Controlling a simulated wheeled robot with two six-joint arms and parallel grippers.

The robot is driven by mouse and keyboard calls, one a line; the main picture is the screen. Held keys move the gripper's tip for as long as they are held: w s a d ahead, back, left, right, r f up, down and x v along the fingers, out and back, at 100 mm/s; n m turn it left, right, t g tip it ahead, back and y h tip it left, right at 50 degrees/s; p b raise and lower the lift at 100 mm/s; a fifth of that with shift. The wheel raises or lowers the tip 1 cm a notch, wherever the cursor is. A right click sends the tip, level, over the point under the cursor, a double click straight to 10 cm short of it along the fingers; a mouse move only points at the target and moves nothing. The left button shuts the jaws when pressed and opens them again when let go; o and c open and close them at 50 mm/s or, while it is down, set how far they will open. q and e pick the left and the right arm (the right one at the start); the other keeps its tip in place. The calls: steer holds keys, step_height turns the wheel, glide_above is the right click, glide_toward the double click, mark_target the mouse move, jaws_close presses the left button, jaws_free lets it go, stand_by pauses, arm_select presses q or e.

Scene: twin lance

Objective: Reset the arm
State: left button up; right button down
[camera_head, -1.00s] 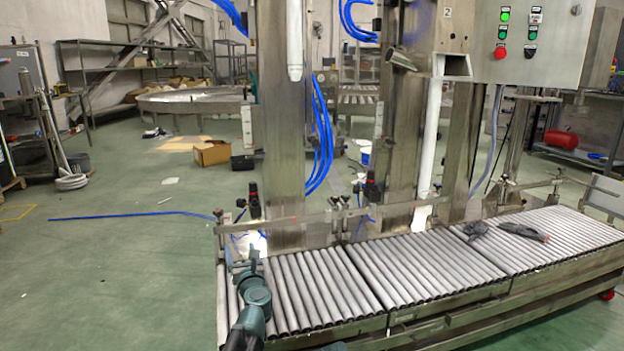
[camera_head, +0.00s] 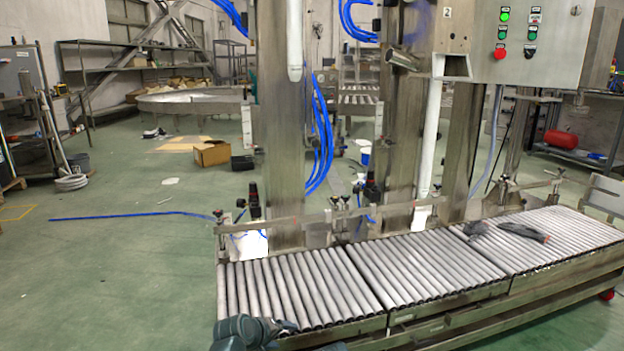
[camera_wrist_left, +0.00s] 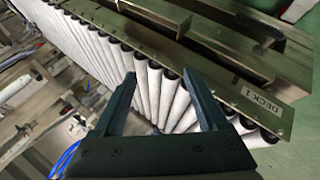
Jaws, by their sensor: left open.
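My left gripper shows in the left wrist view (camera_wrist_left: 160,82), its two dark fingers spread apart with nothing between them. The rollers of the conveyor (camera_wrist_left: 105,50) lie beyond and below the fingers. In the head view, teal and dark parts of my left arm (camera_head: 248,329) show low at the bottom edge, by the conveyor's near left corner. The fingers cannot be made out there. My right gripper does not show in either view.
The roller conveyor (camera_head: 350,283) runs across the lower right, with dark items (camera_head: 522,232) lying on its right section. Steel columns (camera_head: 283,150) and blue hoses rise behind it. A metal rail marked "DECK 1" (camera_wrist_left: 255,90) edges the rollers. Open green floor (camera_head: 110,270) lies left.

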arm_select(q)
steer(key=s+a+f+m+g+y, duration=0.25)
steer(key=s+a+g, duration=0.2)
steer(key=s, duration=0.35)
steer(key=s+a+f+m+g+y, duration=0.25)
steer(key=s+a+f+m, duration=0.2)
steer(key=s, duration=0.35)
steer(key=s+d+r+m+y+p, duration=0.1)
steer(key=s+d+r+m+p, duration=0.15)
steer(key=d+r+p, duration=0.5)
steer(key=s+d+r+m+p, duration=0.1)
steer(key=s+d+r+p, duration=0.25)
steer(key=r+p, duration=0.7)
step_height(320, 180, up, 36)
steer(key=w+p, duration=0.1)
steer(key=p, duration=3.4)
steer(key=shift+g, duration=0.4)
steer(key=shift+w, duration=0.1)
